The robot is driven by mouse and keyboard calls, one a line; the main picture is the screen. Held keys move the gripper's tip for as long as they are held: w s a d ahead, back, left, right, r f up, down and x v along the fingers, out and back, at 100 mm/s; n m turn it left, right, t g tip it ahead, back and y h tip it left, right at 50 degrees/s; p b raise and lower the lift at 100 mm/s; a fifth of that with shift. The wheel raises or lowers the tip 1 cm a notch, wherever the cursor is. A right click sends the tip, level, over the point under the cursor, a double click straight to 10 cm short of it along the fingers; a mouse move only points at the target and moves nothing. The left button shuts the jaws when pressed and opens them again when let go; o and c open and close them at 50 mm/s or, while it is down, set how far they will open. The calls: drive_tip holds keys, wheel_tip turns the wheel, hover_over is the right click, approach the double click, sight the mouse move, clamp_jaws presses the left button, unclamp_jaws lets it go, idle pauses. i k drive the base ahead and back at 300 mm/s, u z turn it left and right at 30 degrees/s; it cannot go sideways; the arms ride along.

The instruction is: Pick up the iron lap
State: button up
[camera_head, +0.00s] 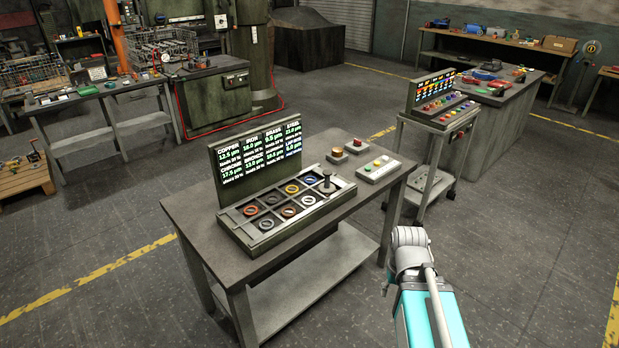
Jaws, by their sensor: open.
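A tray (244,241) with two rows of compartments lies on the table in front of a lit board (258,155). The board lists metals, with IRON second in its top row. The second compartment of the tray's back row holds a dark grey ring (271,199), which fits that place; no label shows on it. An orange ring (250,210) lies to its left and a yellow ring (292,189) to its right. Paler and brown rings lie in the front row. A dark knobbed piece (327,186) stands at the right end. My gripper is not in view.
The table (190,200) has a red button (355,145), a round brass-coloured piece (337,153) and a button box (379,169) right of the tray. A wheeled console (440,120) stands behind right. My arm is at lower right, apart from the table. Floor at right is clear.

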sight(326, 188)
drive_tip(key=u, duration=0.15)
drive_tip(key=i, duration=0.9)
drive_tip(key=u, duration=0.25)
